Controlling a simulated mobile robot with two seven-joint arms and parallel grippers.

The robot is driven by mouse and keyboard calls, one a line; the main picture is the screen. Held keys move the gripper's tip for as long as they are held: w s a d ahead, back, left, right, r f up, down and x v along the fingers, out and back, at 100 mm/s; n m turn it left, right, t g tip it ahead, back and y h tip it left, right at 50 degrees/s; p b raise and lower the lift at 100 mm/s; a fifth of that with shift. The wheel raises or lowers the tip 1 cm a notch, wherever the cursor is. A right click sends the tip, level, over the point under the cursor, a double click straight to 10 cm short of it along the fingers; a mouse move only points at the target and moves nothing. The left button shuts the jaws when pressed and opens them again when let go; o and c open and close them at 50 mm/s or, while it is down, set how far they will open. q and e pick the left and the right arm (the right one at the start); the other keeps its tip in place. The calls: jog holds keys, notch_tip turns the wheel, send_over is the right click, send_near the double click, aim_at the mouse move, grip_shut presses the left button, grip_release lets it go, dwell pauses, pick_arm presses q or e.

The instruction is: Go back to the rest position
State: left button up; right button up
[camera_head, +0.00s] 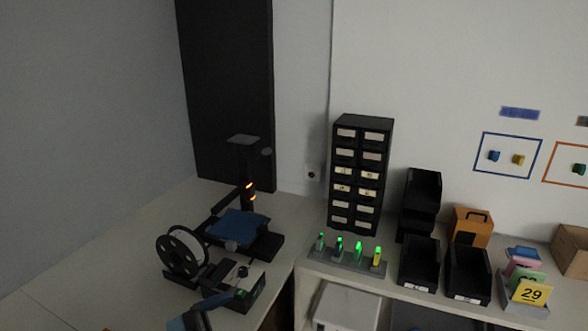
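I cannot make out either of my grippers in the head view. A small blue-grey part (205,308) shows at the bottom edge, in front of the printer; I cannot tell what it belongs to. The head view looks over a corner with a light worktop. A dark 3D printer (240,228) with a blue bed stands on the left part, with a filament spool (181,252) beside it.
A black drawer cabinet (359,175) stands against the wall. In front is a grey rack (345,262) with several green-lit devices. Black bins (420,262), an orange box (470,227), numbered cards (530,292) and a carton (572,250) fill the right. Bare worktop (100,262) lies at left.

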pick_arm(q)
jog(key=s+a+f+n+t+y+p, duration=0.1)
jog(key=s+a+f+n+y, duration=0.2)
jog(key=f+n+y, duration=0.3)
jog(key=s+a+f+n+t+y+p, duration=0.1)
jog(key=s+a+f+n+y, duration=0.2)
jog(key=f, duration=0.9)
jog(key=s+a+f+n+t+y, duration=0.2)
jog(key=s+a+f+n+y, duration=0.1)
jog(key=s+f+n+y, duration=0.4)
notch_tip(320, 180, down, 2)
jog(key=shift+a+f+n+y+p, duration=0.15)
jog(key=shift+f+n+y+p, duration=0.2)
jog(key=shift+n+y, duration=0.7)
jog(key=shift+o, duration=0.4)
jog(key=shift+r, duration=0.15)
